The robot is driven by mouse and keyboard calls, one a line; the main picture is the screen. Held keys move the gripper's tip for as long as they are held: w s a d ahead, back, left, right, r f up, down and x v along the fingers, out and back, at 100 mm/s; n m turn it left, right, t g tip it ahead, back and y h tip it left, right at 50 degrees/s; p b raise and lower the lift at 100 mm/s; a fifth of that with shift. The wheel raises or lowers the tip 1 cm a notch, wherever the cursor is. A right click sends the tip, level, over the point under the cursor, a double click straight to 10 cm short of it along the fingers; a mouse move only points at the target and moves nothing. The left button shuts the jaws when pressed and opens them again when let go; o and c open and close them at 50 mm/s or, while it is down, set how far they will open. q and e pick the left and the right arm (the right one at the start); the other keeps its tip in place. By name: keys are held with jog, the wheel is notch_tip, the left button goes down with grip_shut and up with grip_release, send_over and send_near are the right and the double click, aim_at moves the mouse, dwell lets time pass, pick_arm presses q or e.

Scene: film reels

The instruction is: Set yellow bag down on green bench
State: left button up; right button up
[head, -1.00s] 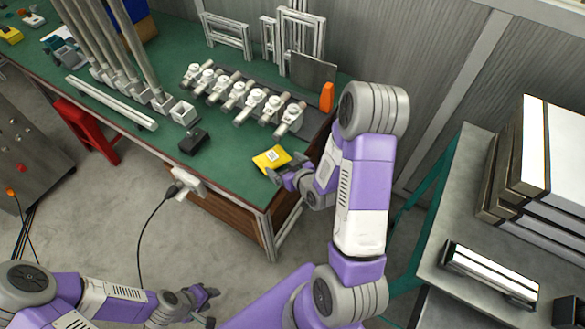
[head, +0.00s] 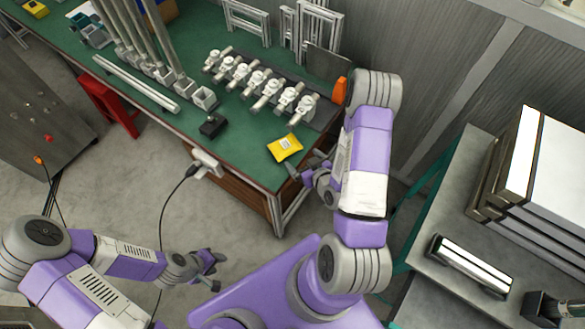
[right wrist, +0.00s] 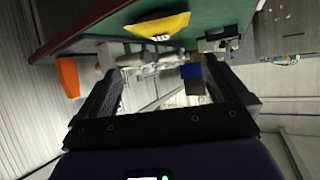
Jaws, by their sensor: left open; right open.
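The yellow bag (head: 285,147) lies flat on the green bench (head: 240,158), near its front right corner. It also shows in the right wrist view (right wrist: 158,26), beyond the fingers. My right gripper (head: 300,175) is open and empty just beyond the bench's right edge, close to the bag and apart from it. Its two fingers show in the right wrist view (right wrist: 165,95) with nothing between them. My left gripper (head: 215,268) is open and empty, low over the floor in front of the bench.
A black box (head: 213,125) and a row of white-topped fittings (head: 260,82) stand on the bench behind the bag. An orange object (head: 341,90) stands at the back right. A grey table (head: 450,215) with stacked boxes is at the right.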

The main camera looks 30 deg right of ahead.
jog(key=s+a+f+g+y, duration=0.1)
jog(key=a+f+g, duration=0.1)
jog(key=a, duration=0.1)
jog(key=s+a+f+g+y, duration=0.1)
jog(key=a+f+g, duration=0.1)
jog(key=a+f, duration=0.1)
jog(key=s+a+f+g+y, duration=0.1)
jog(key=a+f+g, duration=0.1)
jog(key=a, duration=0.2)
jog(key=shift+a+f+m, duration=0.25)
jog(key=shift+a+m, duration=0.15)
jog(key=s+a+f+m+g+y, duration=0.1)
jog(key=s+a+g+y, duration=0.1)
jog(key=s+a+g, duration=0.4)
jog(key=s+a, duration=0.2)
jog(key=a, duration=0.2)
jog(key=shift+f, duration=0.35)
